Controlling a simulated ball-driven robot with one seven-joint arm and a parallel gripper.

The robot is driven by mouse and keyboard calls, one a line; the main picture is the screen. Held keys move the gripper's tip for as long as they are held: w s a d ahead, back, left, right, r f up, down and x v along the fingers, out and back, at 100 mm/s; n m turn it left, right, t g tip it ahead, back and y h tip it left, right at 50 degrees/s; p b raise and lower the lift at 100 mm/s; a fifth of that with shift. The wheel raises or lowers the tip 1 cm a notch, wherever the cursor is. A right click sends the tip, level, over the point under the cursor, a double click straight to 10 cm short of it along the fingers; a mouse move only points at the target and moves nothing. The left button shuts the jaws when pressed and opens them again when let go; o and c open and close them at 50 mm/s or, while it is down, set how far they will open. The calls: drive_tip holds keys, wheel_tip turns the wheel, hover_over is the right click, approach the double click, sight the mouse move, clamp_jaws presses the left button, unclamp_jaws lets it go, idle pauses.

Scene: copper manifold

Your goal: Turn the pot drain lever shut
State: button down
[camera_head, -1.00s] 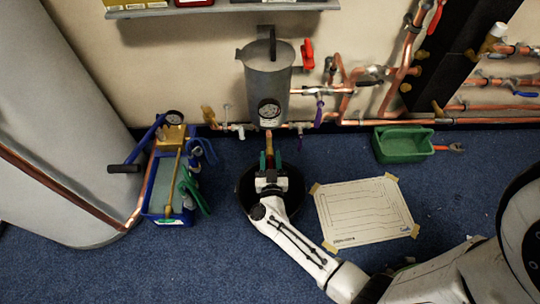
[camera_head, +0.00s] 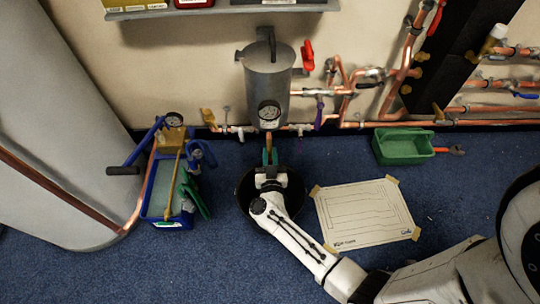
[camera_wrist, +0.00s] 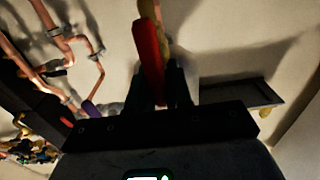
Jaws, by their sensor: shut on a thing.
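The grey pot (camera_head: 268,88) hangs on the wall among copper pipes, with a gauge on its lower front. A short drain outlet (camera_head: 268,138) points down below it. My gripper (camera_head: 270,157) is just below this outlet. In the wrist view a red lever (camera_wrist: 150,62) runs down between the two dark fingers, and my gripper (camera_wrist: 165,88) is shut on it. A yellowish brass part (camera_wrist: 150,8) shows behind its upper end. The lever's lower end is hidden by the fingers. In the head view the lever is mostly hidden by my gripper.
A dark round basin (camera_head: 243,188) stands on the floor under my gripper. A taped paper sheet (camera_head: 364,213) lies on the carpet. Copper pipes (camera_head: 385,122) run along the wall.

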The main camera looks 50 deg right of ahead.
drive_tip(key=shift+s+m, duration=0.1)
drive_tip(key=shift+m, duration=0.2)
drive_tip(key=m, duration=0.3)
drive_tip(key=shift+s+d+f+m, duration=0.15)
drive_tip(key=shift+s+d+m, duration=0.15)
drive_tip(key=shift+m, duration=0.1)
drive_tip(key=shift+s+d+f+m+b, duration=0.2)
drive_tip(key=shift+f+m+b, duration=0.35)
drive_tip(key=shift+m, duration=1.8)
drive_tip(key=shift+s+d+f+m+b, duration=0.25)
drive_tip(key=shift+m+b, duration=0.35)
drive_tip(key=shift+m, duration=1.7)
drive_tip(key=shift+s+d+f+m+b, duration=0.1)
drive_tip(key=shift+s+f+m+b, duration=0.35)
drive_tip(key=shift+m, duration=1.9)
drive_tip(key=shift+w+a+f, duration=0.1)
drive_tip(key=shift+w, duration=0.1)
drive_tip(key=c, duration=1.1)
unclamp_jaws()
